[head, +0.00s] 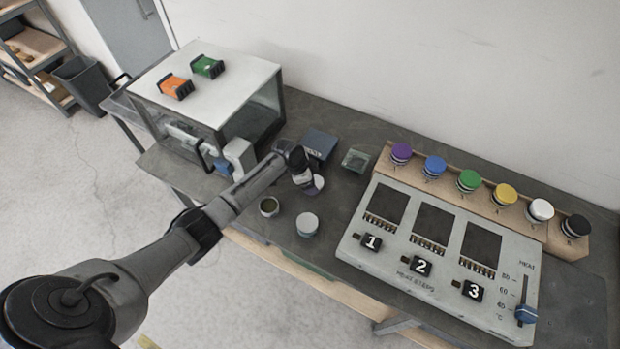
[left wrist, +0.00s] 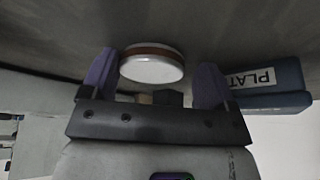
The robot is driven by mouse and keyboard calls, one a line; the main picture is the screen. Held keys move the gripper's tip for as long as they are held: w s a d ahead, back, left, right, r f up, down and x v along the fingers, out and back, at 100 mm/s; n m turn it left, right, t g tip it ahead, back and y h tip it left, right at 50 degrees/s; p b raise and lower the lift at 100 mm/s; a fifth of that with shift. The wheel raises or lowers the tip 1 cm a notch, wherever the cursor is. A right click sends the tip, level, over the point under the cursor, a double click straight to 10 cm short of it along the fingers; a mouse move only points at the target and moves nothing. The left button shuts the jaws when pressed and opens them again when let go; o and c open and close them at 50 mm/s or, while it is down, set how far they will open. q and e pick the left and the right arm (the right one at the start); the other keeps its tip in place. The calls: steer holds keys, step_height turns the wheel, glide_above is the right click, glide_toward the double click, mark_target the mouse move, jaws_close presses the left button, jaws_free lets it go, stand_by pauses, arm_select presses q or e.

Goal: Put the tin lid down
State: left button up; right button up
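The tin lid is a round white disc with a brown rim. A second tin (head: 307,224) with a pale top stands nearby. My right gripper is out of view.
A glass-sided cabinet (head: 210,90) stands left. A numbered heating panel (head: 440,260) and a rack of coloured-top jars (head: 485,205) are right. Bare bench lies around the tins.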

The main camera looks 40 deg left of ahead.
arm_select(q)
steer(key=shift+o, duration=0.9)
steer(key=shift+s+d+f, duration=0.15)
steer(key=shift+s+f, duration=0.2)
steer(key=shift+f, duration=0.45)
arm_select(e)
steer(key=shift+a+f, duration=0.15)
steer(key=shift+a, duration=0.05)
arm_select(q)
steer(key=shift+r, duration=0.25)
steer(key=r, duration=0.1)
steer(key=s+r+p, duration=0.1)
steer(key=r, duration=0.1)
steer(key=shift+s+d+r, duration=0.15)
steer(key=shift+s+r, duration=0.05)
steer(key=p+v, duration=0.2)
steer(key=v, duration=0.7)
steer(key=shift+w+a+r, duration=0.3)
steer(key=shift+a, duration=0.1)
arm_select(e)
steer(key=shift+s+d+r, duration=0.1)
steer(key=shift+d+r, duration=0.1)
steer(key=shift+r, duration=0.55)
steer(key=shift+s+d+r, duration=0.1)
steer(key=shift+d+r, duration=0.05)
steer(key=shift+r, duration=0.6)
